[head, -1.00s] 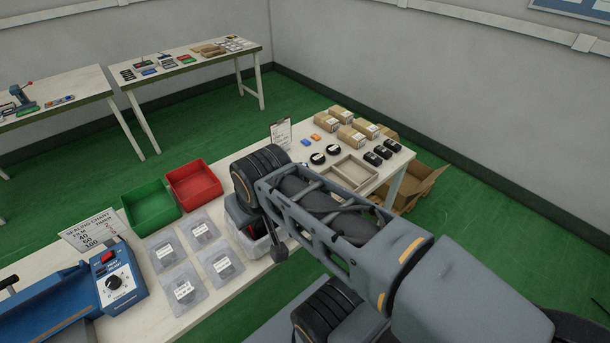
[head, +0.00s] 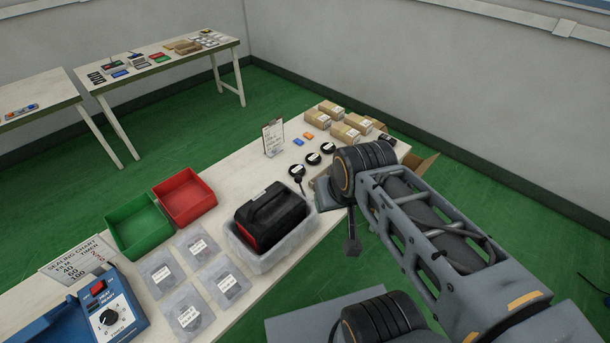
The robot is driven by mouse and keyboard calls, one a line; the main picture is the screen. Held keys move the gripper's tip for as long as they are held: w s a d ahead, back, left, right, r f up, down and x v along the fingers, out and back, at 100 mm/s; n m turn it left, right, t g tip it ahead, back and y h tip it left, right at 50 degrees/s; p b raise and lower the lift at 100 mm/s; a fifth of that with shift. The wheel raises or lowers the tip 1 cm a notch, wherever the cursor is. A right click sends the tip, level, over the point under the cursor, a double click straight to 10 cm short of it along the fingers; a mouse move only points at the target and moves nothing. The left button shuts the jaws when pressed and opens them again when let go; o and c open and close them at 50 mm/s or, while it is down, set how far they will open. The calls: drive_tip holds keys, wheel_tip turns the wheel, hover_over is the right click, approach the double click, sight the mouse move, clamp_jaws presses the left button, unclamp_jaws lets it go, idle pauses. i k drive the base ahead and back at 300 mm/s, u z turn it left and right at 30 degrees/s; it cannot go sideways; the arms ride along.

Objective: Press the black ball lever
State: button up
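No black ball lever can be clearly made out. The blue heat sealer (head: 128,325) is at the lower left, cut off by the frame edge, with a black timer dial and a red switch on its control box. My gripper (head: 352,246) hangs at the end of my arm, right of the grey bin and near the table's front edge. It is apart from the sealer. One dark finger shows pointing down; the rest is hidden by the wrist, so its opening does not show.
A grey bin (head: 270,262) holds a black and red case (head: 270,215). Green (head: 140,228) and red (head: 187,197) trays stand behind several clear bags (head: 228,285). Black round pieces (head: 313,158), one with a small stem, and cardboard boxes (head: 344,133) lie toward the far right.

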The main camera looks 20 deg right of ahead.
sight(297, 179)
drive_tip(key=z, duration=1.2)
drive_tip(key=i, duration=0.5)
drive_tip(key=u, duration=3.4)
